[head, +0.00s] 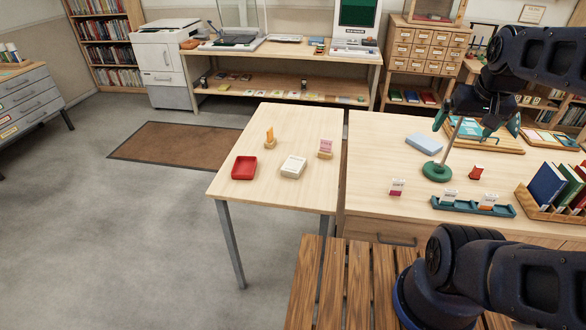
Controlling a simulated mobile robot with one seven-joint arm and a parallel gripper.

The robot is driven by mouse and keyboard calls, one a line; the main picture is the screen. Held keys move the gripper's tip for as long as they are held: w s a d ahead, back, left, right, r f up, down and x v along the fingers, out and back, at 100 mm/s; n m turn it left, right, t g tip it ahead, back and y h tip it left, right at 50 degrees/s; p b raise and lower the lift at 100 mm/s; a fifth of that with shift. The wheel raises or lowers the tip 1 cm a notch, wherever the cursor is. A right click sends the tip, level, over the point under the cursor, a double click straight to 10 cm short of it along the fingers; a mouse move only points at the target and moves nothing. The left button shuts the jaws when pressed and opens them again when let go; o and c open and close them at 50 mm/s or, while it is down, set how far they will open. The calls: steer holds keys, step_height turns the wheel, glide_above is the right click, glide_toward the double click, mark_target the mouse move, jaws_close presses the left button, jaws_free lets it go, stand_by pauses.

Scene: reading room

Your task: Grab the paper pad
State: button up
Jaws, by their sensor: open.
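The left table (265,125) also holds a red tray (244,168), an orange item on a stand (269,139) and a pink card holder (325,149). A teal card tray (472,206) and a book rack (550,203) stand at right. The right table is bare left of the blue block.

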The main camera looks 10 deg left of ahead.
steer(key=w+a+n+g, duration=0.1)
steer(key=w+a+n, duration=0.1)
steer(key=w+a, duration=0.3)
steer(key=w+a+n, duration=0.2)
steer(key=w, duration=0.5)
steer(key=n+g, duration=0.4)
steer(key=n, duration=0.8)
glide_above(293, 163)
step_height(293, 163, down, 29)
steer(key=shift+a+f, duration=0.15)
steer(key=shift+a, duration=0.05)
steer(key=f, duration=1)
steer(key=shift+s+d, duration=0.1)
steer(key=shift+d, duration=0.2)
steer(key=shift+r, duration=0.1)
steer(key=shift+c, duration=0.4)
